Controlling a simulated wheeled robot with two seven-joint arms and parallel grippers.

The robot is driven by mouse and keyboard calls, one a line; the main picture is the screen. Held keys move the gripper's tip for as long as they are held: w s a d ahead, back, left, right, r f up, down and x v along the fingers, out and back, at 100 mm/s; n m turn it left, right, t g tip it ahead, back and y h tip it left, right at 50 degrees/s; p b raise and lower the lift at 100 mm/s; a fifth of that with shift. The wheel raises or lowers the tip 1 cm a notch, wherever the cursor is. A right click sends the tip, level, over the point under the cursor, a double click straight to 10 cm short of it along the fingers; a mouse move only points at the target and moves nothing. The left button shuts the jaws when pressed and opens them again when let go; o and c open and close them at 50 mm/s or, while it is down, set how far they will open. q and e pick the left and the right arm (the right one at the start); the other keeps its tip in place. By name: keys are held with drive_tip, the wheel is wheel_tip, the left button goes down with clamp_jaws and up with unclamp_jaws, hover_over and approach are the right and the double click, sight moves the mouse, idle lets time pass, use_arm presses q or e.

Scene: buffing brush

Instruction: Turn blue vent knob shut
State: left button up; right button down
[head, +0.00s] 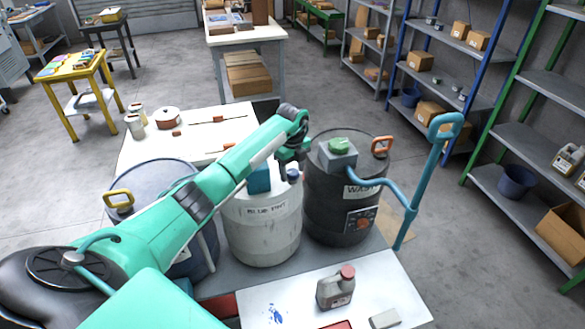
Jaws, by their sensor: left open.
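A white drum (262,222) with a printed label stands in the middle. A small blue knob (293,174) shows on the right of its top, partly hidden behind my gripper. A teal block (259,181) also shows on that top, partly covered by my arm. My left gripper (292,160) is open and points down just above the blue knob. I cannot tell whether its fingers are around the knob or touching it. A dark drum (340,205) labelled WASTE stands to the right with a green knob (340,145) on a grey box. My right gripper is not in view.
A blue drum (155,176) with a yellow handle stands at left behind my arm. A blue pipe with a tall handle (410,200) rises right of the dark drum. A grey jug (336,288) stands on the white front surface (265,300). Shelves line the right; floor is open at left.

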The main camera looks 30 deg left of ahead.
use_arm(q)
drive_tip(key=c, duration=1)
